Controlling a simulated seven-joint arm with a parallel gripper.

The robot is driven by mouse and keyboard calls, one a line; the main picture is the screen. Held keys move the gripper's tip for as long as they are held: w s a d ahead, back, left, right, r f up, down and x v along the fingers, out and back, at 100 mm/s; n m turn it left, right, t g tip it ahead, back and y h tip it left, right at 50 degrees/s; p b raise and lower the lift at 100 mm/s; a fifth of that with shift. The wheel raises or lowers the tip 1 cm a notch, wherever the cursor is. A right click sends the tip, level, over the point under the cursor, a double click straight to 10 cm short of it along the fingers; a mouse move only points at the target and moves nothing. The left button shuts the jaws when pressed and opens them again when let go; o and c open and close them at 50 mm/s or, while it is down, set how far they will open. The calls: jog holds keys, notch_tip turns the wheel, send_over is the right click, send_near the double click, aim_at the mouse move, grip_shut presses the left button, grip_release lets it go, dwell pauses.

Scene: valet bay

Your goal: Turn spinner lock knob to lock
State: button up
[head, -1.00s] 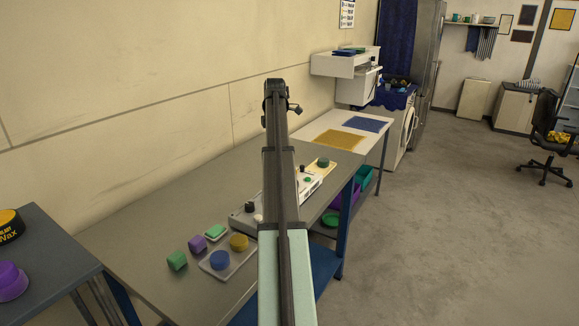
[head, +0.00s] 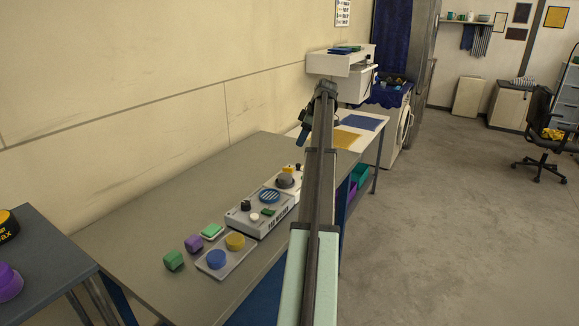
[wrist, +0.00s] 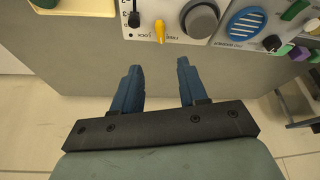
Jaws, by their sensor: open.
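The yellow lock knob (wrist: 159,31) shows in the wrist view on a pale panel (wrist: 127,22), between printed words that read LOCK on its left and FREE on its right. Its narrow tip points down the picture, between the two words. A round grey part (wrist: 200,18) is right of it. In the head view the yellow knob (head: 288,170) shows beside the grey part on the bench. My gripper (wrist: 158,66) is open and empty, its two blue fingers apart below the knob in the picture, not touching it. In the head view my gripper (head: 304,131) hangs above the bench.
A control box with a blue striped disc (wrist: 246,22) stands next to the panel. In the head view a tray (head: 225,262) with blue and yellow pieces, and green and purple blocks (head: 173,260), lie nearer. The bench (head: 190,225) is bare along the wall.

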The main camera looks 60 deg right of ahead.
aim_at(288, 168)
jog(key=shift+m, duration=0.5)
jog(key=x, duration=1.3)
jog(key=shift+w+a+f, duration=0.1)
jog(key=shift+f, duration=0.3)
jog(key=shift+c, duration=0.2)
grip_shut()
